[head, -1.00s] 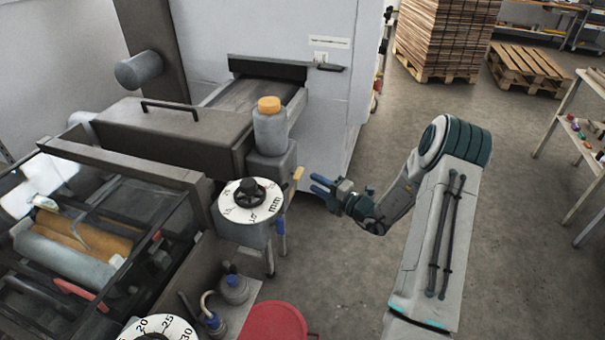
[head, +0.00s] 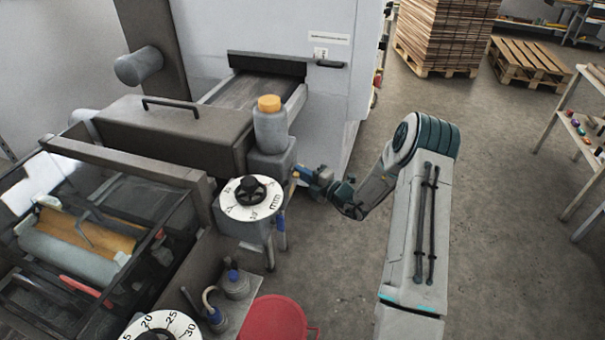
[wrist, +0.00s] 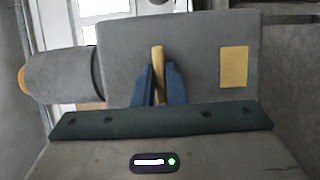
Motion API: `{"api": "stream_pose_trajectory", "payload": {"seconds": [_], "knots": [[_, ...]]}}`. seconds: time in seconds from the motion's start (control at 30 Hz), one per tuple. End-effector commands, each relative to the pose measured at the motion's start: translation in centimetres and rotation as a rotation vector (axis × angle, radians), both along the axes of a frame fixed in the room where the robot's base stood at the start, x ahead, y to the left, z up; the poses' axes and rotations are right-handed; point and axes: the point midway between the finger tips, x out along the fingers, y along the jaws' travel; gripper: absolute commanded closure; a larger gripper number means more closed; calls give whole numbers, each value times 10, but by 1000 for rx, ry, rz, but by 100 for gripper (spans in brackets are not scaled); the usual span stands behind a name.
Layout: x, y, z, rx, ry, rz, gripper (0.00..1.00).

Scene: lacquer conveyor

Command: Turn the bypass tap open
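The bypass tap appears as a yellow lever (head: 293,186) on the side of the grey block under the orange-capped cylinder. In the wrist view the lever (wrist: 158,72) stands nearly upright, its top showing above my fingertips. My gripper (head: 312,178) is at the block's right side, reaching in from the right. In the wrist view its blue fingers (wrist: 159,82) lie close on both sides of the lever, with almost no gap, and look shut on it.
A white dial (head: 250,198) stands just left of the lever. The orange-capped cylinder (head: 270,128) rises above the block. A red round container (head: 272,320) is below. A yellow square (wrist: 234,67) marks the block. Open floor lies right of my arm.

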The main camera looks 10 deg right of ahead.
Motion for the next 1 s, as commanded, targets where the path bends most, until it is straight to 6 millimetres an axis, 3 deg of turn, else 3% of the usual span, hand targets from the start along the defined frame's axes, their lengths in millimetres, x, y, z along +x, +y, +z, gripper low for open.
{"api": "stream_pose_trajectory", "payload": {"seconds": [0.47, 1.0], "knots": [[0, -1, -6, -67, -123, 0, 100], [1, -1, -10, -307, -553, -1, 100]]}}
